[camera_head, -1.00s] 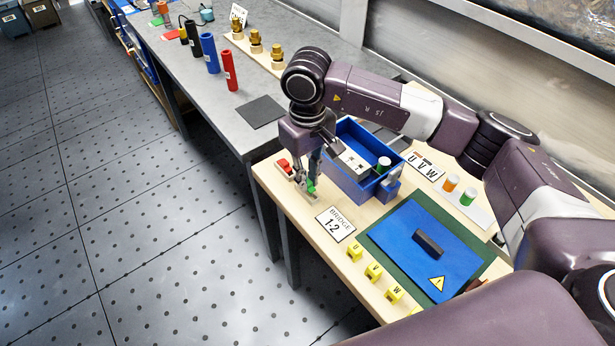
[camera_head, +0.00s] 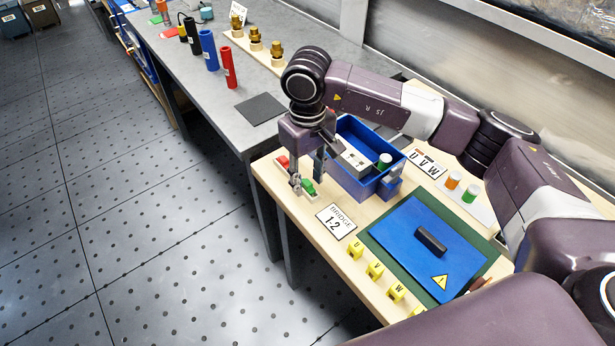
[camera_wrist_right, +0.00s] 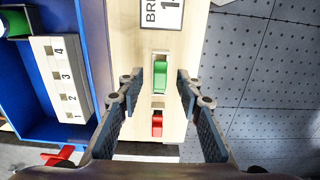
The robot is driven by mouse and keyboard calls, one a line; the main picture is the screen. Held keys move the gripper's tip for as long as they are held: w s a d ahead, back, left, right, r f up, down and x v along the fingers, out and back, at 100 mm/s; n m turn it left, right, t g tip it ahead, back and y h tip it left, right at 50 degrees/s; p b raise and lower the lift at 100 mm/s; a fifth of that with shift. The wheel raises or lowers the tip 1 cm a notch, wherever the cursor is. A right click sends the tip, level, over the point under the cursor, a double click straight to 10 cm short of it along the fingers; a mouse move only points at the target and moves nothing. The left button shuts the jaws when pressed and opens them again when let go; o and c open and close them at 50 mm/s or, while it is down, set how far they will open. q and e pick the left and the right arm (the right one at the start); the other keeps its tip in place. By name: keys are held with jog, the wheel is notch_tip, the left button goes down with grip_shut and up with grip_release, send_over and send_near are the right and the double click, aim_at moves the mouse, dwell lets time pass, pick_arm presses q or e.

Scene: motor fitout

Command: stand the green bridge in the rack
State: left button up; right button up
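The green bridge (camera_head: 308,187) stands in a narrow pale rack (camera_wrist_right: 158,101) at the left end of the wooden table. It also shows in the right wrist view (camera_wrist_right: 160,76), in line with a red piece (camera_wrist_right: 157,125) in the same rack. The red piece is partly visible in the head view (camera_head: 283,162). My right gripper (camera_head: 307,176) points down over the rack. Its fingers (camera_wrist_right: 158,88) are spread wide on both sides of the green bridge, with gaps, touching nothing that I can see. My left gripper is not in view.
A blue open box (camera_head: 357,186) with a numbered white block (camera_wrist_right: 62,78) stands close beside the rack. A "BRIDGE 1-2" card (camera_head: 336,221) lies in front. A blue panel (camera_head: 425,248) and yellow lettered blocks (camera_head: 375,270) are nearer. A grey bench (camera_head: 200,85) stands beyond.

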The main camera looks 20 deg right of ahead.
aim_at(307, 182)
notch_tip(307, 182, up, 12)
dwell(0.6)
